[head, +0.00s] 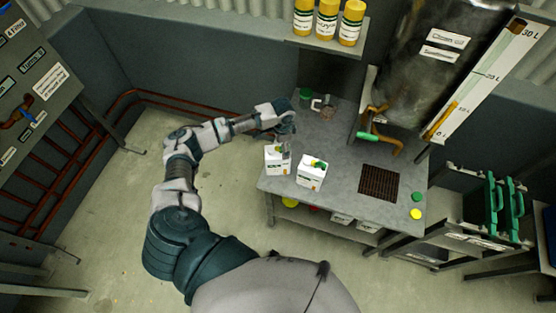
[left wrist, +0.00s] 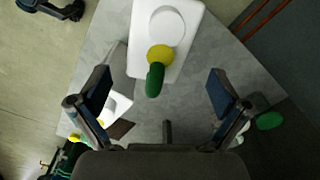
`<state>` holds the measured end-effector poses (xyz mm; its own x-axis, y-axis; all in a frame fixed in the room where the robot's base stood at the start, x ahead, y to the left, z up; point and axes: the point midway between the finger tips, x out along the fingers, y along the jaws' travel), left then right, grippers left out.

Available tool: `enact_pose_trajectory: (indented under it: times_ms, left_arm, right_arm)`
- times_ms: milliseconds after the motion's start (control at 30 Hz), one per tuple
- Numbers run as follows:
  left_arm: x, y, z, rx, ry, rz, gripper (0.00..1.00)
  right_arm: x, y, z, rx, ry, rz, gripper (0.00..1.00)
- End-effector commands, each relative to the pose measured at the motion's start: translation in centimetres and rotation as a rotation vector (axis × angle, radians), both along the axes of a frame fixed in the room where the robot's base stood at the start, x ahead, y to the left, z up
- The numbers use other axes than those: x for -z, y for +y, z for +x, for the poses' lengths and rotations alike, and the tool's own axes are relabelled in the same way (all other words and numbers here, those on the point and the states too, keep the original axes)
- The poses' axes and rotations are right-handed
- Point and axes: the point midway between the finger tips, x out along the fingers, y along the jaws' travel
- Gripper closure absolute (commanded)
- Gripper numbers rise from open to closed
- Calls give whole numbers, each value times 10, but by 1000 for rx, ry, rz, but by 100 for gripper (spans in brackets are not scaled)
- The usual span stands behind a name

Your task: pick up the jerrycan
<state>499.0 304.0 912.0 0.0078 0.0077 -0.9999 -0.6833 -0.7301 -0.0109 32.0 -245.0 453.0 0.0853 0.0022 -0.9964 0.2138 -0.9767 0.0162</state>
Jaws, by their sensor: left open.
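Two white jerrycans stand on the grey workbench (head: 345,190): a left jerrycan (head: 276,163) and a right jerrycan (head: 310,176) with yellow and green on its top. My left gripper (head: 286,135) is at the bench's left edge, just behind and above the left jerrycan, partly hiding its top. In the left wrist view, my left gripper (left wrist: 160,95) is open and empty. A second white one (left wrist: 116,104) is partly behind the left finger. My right gripper is not in view.
A green jar (head: 305,94) and a metal mug (head: 325,106) stand at the bench's back. A large dark tank (head: 410,80) with a green-handled tap overhangs the right side, near a brown grate (head: 379,183). Yellow bottles (head: 327,20) line a shelf above.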

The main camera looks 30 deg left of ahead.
Motion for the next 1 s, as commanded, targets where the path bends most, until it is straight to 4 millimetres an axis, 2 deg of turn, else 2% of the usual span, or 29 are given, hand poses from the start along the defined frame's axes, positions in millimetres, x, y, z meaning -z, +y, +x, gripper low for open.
enact_pose_trajectory:
  times_ms: [300,567,600,933,967,1000]
  left_arm:
    - [45,-1,-4,1,3,1,0]
    - [50,0,-4,2,1,2,0]
    - [50,0,-4,2,1,2,3]
    - [50,1,-4,1,1,1,85]
    - [50,1,-4,1,2,2,91]
    - [49,1,-3,1,0,1,91]
  right_arm:
    - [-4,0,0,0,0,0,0]
    - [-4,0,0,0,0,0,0]
    - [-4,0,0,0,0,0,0]
    - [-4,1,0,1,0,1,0]
    - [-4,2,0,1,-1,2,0]
    - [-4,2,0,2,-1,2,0]
